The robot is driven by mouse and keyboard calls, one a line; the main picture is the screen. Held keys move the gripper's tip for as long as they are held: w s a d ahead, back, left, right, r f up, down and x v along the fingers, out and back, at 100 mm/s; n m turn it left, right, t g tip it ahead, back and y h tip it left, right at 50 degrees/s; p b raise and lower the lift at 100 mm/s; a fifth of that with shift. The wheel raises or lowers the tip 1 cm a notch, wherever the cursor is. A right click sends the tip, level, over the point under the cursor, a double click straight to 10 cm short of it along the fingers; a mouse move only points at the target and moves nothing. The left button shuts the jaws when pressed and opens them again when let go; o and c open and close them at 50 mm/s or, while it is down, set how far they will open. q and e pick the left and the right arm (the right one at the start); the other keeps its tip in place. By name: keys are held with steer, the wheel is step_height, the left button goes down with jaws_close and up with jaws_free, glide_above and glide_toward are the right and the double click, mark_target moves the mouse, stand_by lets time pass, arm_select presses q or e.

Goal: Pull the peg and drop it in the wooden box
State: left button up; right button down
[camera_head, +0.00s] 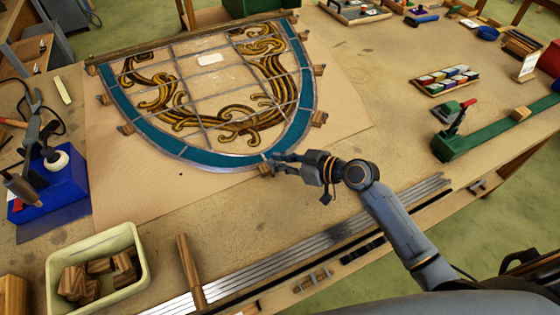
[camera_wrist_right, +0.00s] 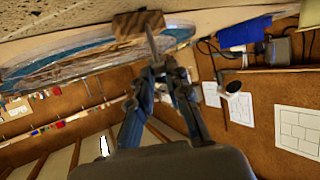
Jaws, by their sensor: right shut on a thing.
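The leaded panel (camera_head: 205,158) lies on the bench, its blue border ringed by small wooden blocks, such as one at its right (camera_head: 319,118). My right gripper (camera_head: 276,160) is at the panel's near edge, beside another wooden block (camera_head: 265,169). In the wrist view my right gripper (camera_wrist_right: 158,72) is shut on a thin grey peg (camera_wrist_right: 152,44), which reaches up to a wooden block (camera_wrist_right: 138,24) by the panel's rim. Whether the peg is still in the bench cannot be told. A pale box (camera_head: 140,268) at lower left holds several wooden blocks. My left gripper is not in view.
A wooden hammer-like handle (camera_head: 190,272) and long grey lead strips (camera_head: 300,245) lie along the near edge. A blue stand (camera_head: 50,190) with a soldering tool is at left. A tray of coloured pieces (camera_head: 447,80) and a green tool (camera_head: 455,140) are at right.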

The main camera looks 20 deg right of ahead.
stand_by(0.3)
step_height(320, 180, up, 5)
steer(key=p, duration=0.3)
stand_by(0.3)
steer(key=shift+a, duration=0.1)
